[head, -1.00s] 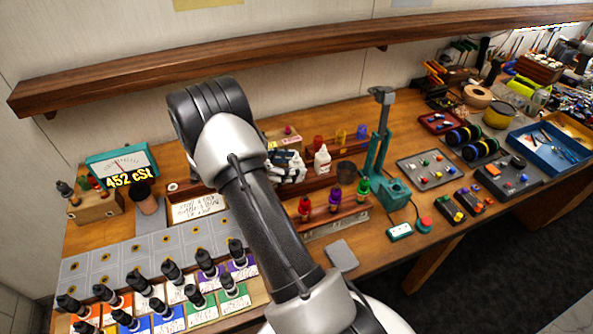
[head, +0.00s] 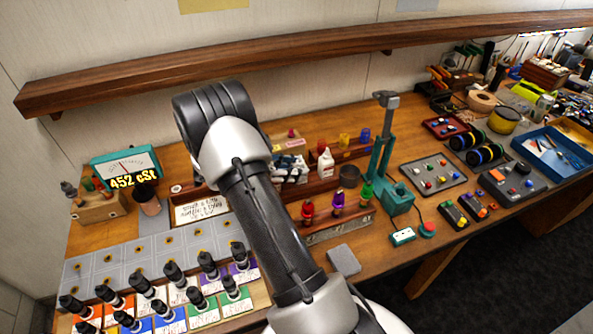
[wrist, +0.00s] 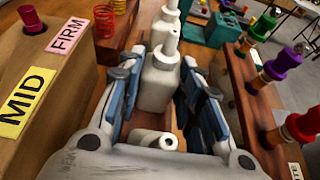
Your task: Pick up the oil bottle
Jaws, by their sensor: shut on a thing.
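White oil bottles with narrow spouts stand in a row in a wooden rack. In the wrist view, one white bottle (wrist: 158,88) sits between the blue-padded fingers of my gripper (wrist: 163,75), and my gripper is shut on it. Another white bottle (wrist: 165,32) stands just beyond it, and a white spout (wrist: 152,139) shows close to the palm. In the head view, my gripper (head: 289,168) is at the rack, partly hidden by my arm, with a white bottle (head: 325,164) upright just to its right. The held bottle is hidden there.
A teal press stand (head: 385,150) rises right of the rack. A shelf (head: 200,65) runs above.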

